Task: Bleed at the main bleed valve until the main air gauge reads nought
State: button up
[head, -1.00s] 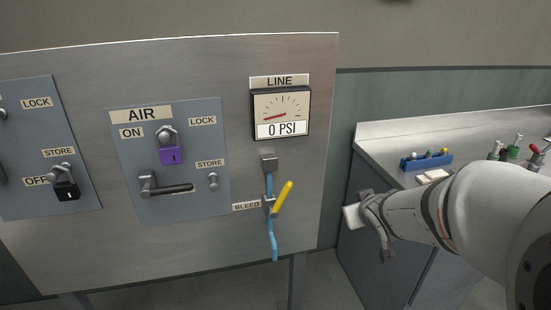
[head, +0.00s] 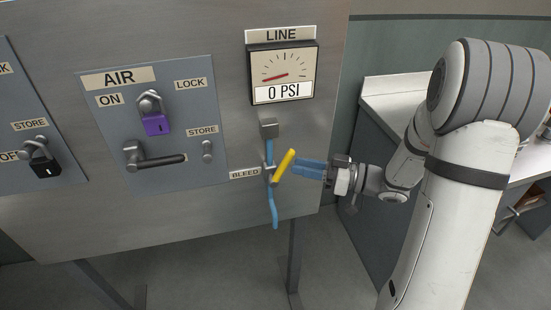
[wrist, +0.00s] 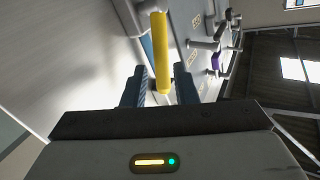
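The line gauge (head: 282,72) on the steel panel reads 0 PSI, its red needle at the low end. The main bleed valve's yellow handle (head: 284,165) slants up and to the right beside the BLEED label (head: 245,173), on a blue hose (head: 274,207). My gripper (head: 298,168), with blue fingers, is at the handle from the right. In the wrist view, the yellow handle (wrist: 160,50) lies between the two open fingers of my gripper (wrist: 161,85), with gaps showing on both sides. Whether either finger touches it deeper in cannot be told.
The AIR plate (head: 160,125) left of the valve carries a purple padlock (head: 156,124) at the top and a dark lever handle (head: 158,159). A black padlock (head: 45,169) hangs on the plate further left. A bench (head: 392,95) stands right, behind my arm.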

aim_at(282, 169)
jog(key=x, duration=0.7)
jog(key=shift+s+p, duration=0.1)
jog(key=shift+p, duration=0.25)
jog(key=shift+c, duration=0.4)
grip_shut()
